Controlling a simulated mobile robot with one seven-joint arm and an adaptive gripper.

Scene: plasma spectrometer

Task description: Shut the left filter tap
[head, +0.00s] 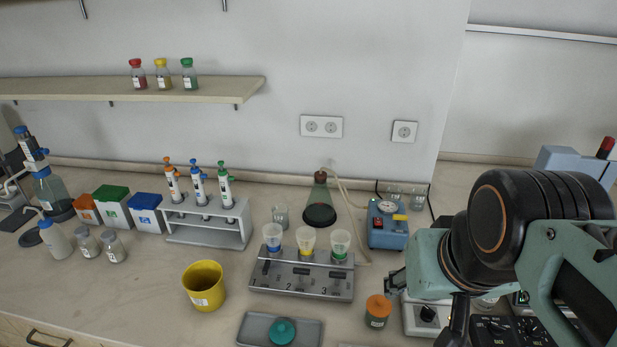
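The filter manifold (284,290) is a grey metal block on the bench, marked 1, 2 and 3, with three clear funnels in its top. The left funnel (272,238) has a blue base, the middle one yellow, the right one green. The left filter tap (267,268) is a small dark lever near number 1. It looks more upright than the middle tap (302,271) and right tap (337,275), but it is small. My gripper (394,283) is right of the manifold, apart from it; its fingers are partly hidden by my arm, so its opening is unclear.
An orange-lidded jar (377,311) stands between the manifold and my arm. A blue pump (388,231) and a conical flask (320,203) stand behind. A yellow beaker (204,286) is left of the manifold; a grey tray (256,328) lies in front.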

